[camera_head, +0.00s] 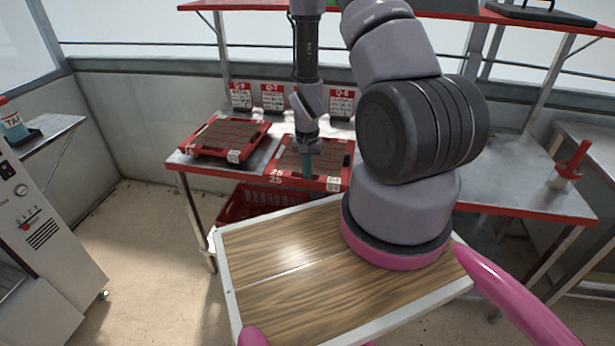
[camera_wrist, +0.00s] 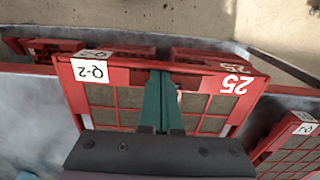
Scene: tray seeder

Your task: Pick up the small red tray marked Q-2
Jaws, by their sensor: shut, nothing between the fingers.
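The small red tray marked Q-2 (camera_head: 287,177) lies on the metal bench, near its front edge. In the wrist view the tray (camera_wrist: 205,76) shows a white Q-2 label on its rim, a white 25 and brown cells. My gripper (camera_head: 307,174) points down over the front part of this tray, between the 25 and the label. In the wrist view its teal fingers (camera_wrist: 161,76) are together and empty, at the front rim. They hide part of the rim and cells. I cannot tell whether the tips touch the tray.
A similar red tray (camera_head: 190,149) lies just to the left on the bench; it shows at the right in the wrist view (camera_wrist: 265,150). Cards (camera_head: 272,97) stand behind the trays. A red crate (camera_head: 235,208) is under the bench. The bench to the right is mostly clear.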

